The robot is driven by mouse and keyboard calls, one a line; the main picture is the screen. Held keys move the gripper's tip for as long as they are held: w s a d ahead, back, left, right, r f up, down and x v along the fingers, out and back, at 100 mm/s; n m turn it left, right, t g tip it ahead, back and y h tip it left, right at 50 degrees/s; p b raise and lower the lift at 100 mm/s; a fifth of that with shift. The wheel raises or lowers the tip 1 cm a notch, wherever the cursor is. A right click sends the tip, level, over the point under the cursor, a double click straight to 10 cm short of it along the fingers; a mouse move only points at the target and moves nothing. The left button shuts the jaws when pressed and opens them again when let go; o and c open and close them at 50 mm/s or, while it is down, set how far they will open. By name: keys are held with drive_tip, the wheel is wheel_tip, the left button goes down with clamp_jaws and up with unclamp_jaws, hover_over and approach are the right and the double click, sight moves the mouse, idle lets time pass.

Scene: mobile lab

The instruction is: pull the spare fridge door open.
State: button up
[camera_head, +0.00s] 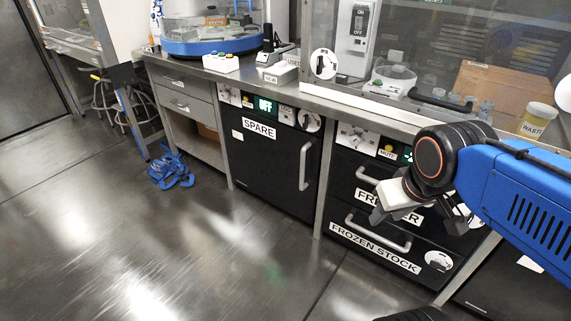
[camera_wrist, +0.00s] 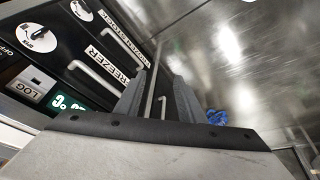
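The spare fridge door (camera_head: 265,165) is a black panel labelled SPARE under the bench, and it is closed. Its silver vertical handle (camera_head: 306,165) is on the right side of the door. My gripper (camera_head: 390,214) is to the right of that handle, in front of the freezer drawers, and apart from the handle. In the wrist view my gripper (camera_wrist: 160,95) shows two grey fingers with a gap between them and nothing held. A small light handle (camera_wrist: 163,107) shows beyond the gap, probably the spare door's.
Freezer drawers (camera_head: 375,245) with silver handles stand right of the spare door, close to my gripper. A drawer unit (camera_head: 185,105) is to its left. A blue tangled item (camera_head: 171,172) lies on the floor by that unit. The floor in front of the spare door is clear.

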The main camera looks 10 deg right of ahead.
drive_tip(key=w+d+f+n+g+h, duration=0.4)
drive_tip(key=w+d+f+n+h, duration=0.2)
drive_tip(key=w, duration=0.2)
drive_tip(key=n+t+h, duration=0.4)
drive_tip(key=n+t, duration=1.1)
drive_tip(key=n, duration=0.8)
approach(302, 163)
drive_tip(key=x, duration=1.1)
drive_tip(key=shift+w+r, duration=0.1)
drive_tip(key=shift+c, duration=0.6)
drive_tip(key=shift+a, duration=0.1)
clamp_jaws()
